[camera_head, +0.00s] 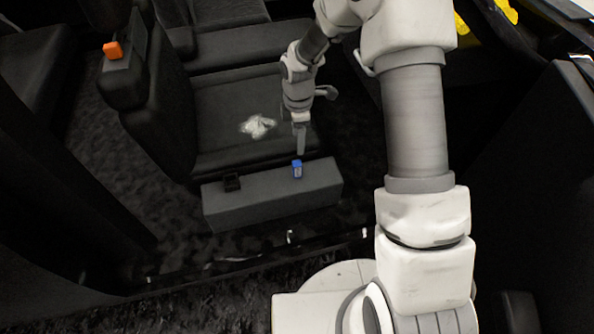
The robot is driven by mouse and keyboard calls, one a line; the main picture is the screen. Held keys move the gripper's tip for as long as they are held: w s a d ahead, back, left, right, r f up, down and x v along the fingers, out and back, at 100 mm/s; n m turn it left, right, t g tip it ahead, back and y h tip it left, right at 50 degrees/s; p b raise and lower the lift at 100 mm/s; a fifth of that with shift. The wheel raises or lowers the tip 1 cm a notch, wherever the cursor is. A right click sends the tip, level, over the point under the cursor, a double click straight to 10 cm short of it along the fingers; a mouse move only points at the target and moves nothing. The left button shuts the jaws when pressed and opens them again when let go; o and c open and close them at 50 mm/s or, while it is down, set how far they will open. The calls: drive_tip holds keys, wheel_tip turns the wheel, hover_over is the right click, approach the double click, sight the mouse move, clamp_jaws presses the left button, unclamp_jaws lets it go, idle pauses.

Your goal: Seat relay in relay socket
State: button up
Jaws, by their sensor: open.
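The blue relay (297,170) stands on the right part of the top of a long grey block. The relay socket looks to be the small black part (232,182) on the left part of the same block. The relay and the socket are apart. My gripper (301,152) points down just above and behind the relay. Its fingers look edge-on from here, and nothing shows between them. I cannot tell the exact gap between the fingertips and the relay.
The grey block (270,205) lies in front of a dark car seat (225,105). A crumpled white cloth (257,126) lies on the seat. An orange object (112,50) sits on the seat back at the upper left. Yellow items (507,12) show at the upper right.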

sight(297, 163)
wheel_tip(297, 163, down, 8)
drive_tip(key=shift+r+b, duration=0.2)
drive_tip(key=shift+b, duration=0.75)
wheel_tip(297, 163, down, 5)
drive_tip(key=shift+a+f+b, duration=0.1)
drive_tip(key=shift+a+b, duration=0.05)
drive_tip(key=shift+b, duration=0.9)
clamp_jaws()
